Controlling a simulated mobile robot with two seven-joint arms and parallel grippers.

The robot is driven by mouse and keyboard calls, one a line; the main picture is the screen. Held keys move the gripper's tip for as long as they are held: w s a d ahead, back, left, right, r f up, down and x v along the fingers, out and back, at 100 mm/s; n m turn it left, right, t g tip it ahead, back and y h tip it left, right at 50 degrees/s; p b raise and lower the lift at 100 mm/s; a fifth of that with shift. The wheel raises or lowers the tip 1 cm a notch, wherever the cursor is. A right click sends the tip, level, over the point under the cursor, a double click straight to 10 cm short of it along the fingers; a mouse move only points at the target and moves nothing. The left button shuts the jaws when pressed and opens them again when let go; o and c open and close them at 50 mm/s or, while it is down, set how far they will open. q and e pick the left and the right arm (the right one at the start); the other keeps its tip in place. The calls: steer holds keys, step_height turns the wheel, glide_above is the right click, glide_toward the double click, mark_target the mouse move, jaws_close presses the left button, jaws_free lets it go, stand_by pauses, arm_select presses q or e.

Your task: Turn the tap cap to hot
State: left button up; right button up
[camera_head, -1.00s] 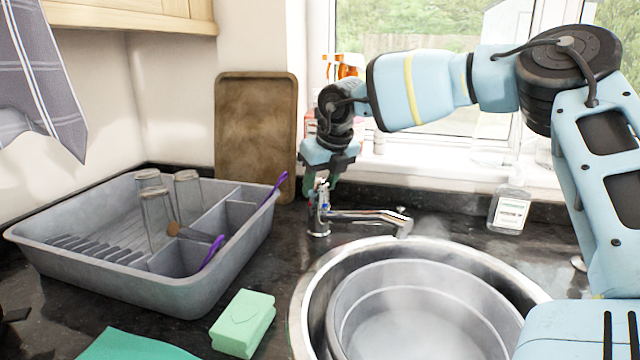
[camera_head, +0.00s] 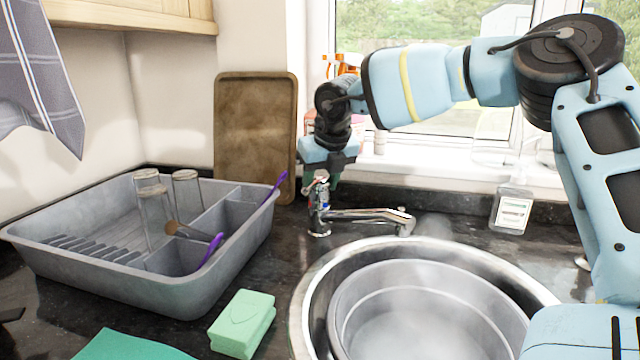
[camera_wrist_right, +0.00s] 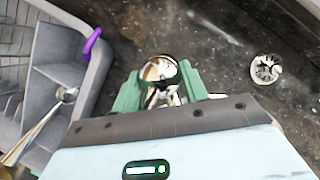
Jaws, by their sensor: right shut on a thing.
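The chrome tap (camera_head: 319,215) stands behind the sink, and its spout (camera_head: 365,215) points right over the rim. Its cap (camera_head: 319,179) is on top, and a small blue and red mark shows near it. My right gripper (camera_head: 323,178) comes down onto the cap from above. In the right wrist view the shiny rounded cap (camera_wrist_right: 158,69) sits between the green fingers of my right gripper (camera_wrist_right: 160,84), which is shut on it. The fingers partly hide the cap's sides. My left gripper is not in view.
A round sink with a steaming grey basin (camera_head: 345,290) lies in front of the tap. A grey dish rack (camera_head: 190,290) with glasses stands to the left. A green sponge (camera_head: 242,322) is on the counter. A soap bottle (camera_head: 511,209) and a brown board (camera_head: 255,135) stand behind.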

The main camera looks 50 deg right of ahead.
steer(key=shift+s+a+f+m+b, duration=0.1)
steer(key=shift+s+f+m+b, duration=0.05)
steer(key=shift+f+m+b, duration=0.35)
steer(key=shift+r+m+g+h+b, duration=0.15)
steer(key=shift+m+g+h+b, duration=0.35)
steer(key=shift+m+b, duration=0.7)
stand_by(0.6)
steer(key=shift+a+m, duration=0.1)
steer(key=shift+m, duration=0.3)
stand_by(0.3)
steer(key=shift+m+h, duration=0.4)
steer(key=shift+m, duration=0.1)
stand_by(1.2)
steer(key=o, duration=1.4)
steer(key=shift+r, duration=0.2)
